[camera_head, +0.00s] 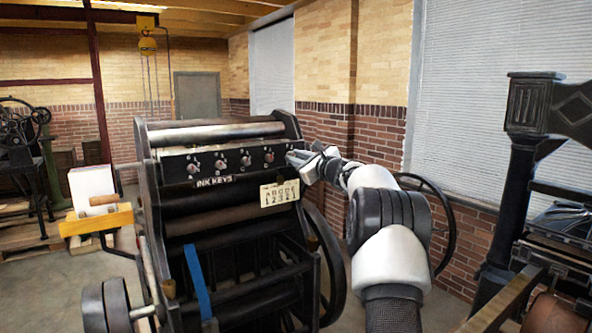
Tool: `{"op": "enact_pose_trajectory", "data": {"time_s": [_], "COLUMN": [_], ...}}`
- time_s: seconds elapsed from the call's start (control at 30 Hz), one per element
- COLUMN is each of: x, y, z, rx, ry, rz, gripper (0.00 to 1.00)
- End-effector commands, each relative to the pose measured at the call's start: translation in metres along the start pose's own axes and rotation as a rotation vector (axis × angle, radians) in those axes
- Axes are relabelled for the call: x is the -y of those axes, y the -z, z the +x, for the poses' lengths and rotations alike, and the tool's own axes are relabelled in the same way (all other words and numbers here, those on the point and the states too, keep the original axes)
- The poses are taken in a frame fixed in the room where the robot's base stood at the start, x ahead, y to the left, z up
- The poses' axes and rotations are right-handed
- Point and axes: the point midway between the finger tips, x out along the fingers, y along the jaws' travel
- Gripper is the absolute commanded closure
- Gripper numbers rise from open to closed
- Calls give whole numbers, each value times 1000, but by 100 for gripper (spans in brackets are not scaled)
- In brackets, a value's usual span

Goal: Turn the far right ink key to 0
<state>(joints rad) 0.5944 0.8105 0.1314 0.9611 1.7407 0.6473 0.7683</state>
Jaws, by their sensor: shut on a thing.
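Several round knobs show along the strip; the rightmost one in plain sight is a knob (268,157). My gripper (295,157) is at the right end of the strip, shut at the place of the far right ink key. The gripper hides that key, so its pointer and setting cannot be read. My arm reaches in from the lower right.
A card (280,193) reading "A B C D E" over "1 2 3 2 1" hangs below the keys. A spoked wheel (440,222) is behind my arm. Another dark press (530,190) stands at the right. A yellow tray (97,220) juts out at the left.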

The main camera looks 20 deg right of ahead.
Motion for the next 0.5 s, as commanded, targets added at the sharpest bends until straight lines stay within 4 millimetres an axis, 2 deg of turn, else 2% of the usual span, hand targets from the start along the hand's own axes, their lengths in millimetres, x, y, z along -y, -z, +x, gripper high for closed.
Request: {"op": "enact_pose_trajectory", "data": {"time_s": [0.03,0.5], "x": [-2,-1], "y": [6,4], "z": [-1,0], "rx": [1,0], "ry": [2,1], "rz": [-47,-492], "gripper": [100,100]}}
